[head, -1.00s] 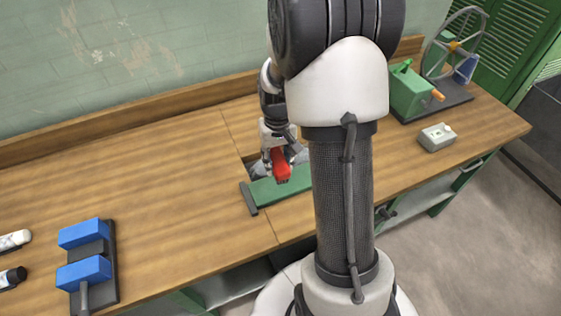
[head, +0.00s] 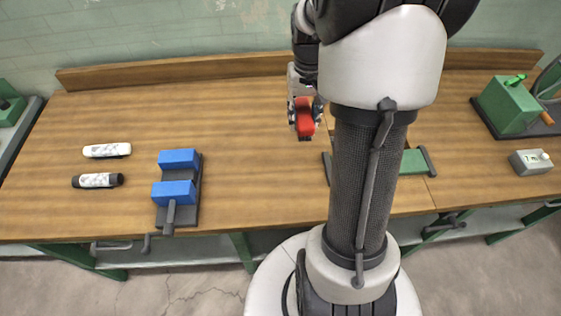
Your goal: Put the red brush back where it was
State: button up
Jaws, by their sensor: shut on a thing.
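My gripper (head: 305,112) is shut on the red brush (head: 305,122) and holds it above the wooden workbench (head: 240,110), left of my arm's column. Only the red body of the brush shows clearly; the rest is hidden by the fingers or too small to tell. To the right of the brush is a green fixture (head: 415,162) with dark end pieces, set at the bench's front part. My arm hides the middle of this fixture.
A blue two-block vise (head: 178,190) stands left of centre. A white bottle (head: 107,150) and a black-capped bottle (head: 97,180) lie at the left. A green box with a crank (head: 505,105) and a grey counter box (head: 530,161) stand at the right. The bench's middle left is clear.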

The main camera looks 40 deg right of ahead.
jog(key=f+b, duration=0.1)
jog(key=f, duration=0.3)
jog(key=f+b, duration=0.1)
jog(key=f, duration=0.4)
jog(key=f+b, duration=0.1)
jog(key=f, duration=0.4)
jog(key=shift+s+d+f+b, duration=0.1)
jog(key=shift+s+d+b, duration=0.05)
jog(key=shift+d+b, duration=0.15)
jog(key=shift+f+b, duration=0.65)
jog(key=shift+f, duration=1.7)
jog(key=shift+f, duration=0.2)
jog(key=o, duration=1)
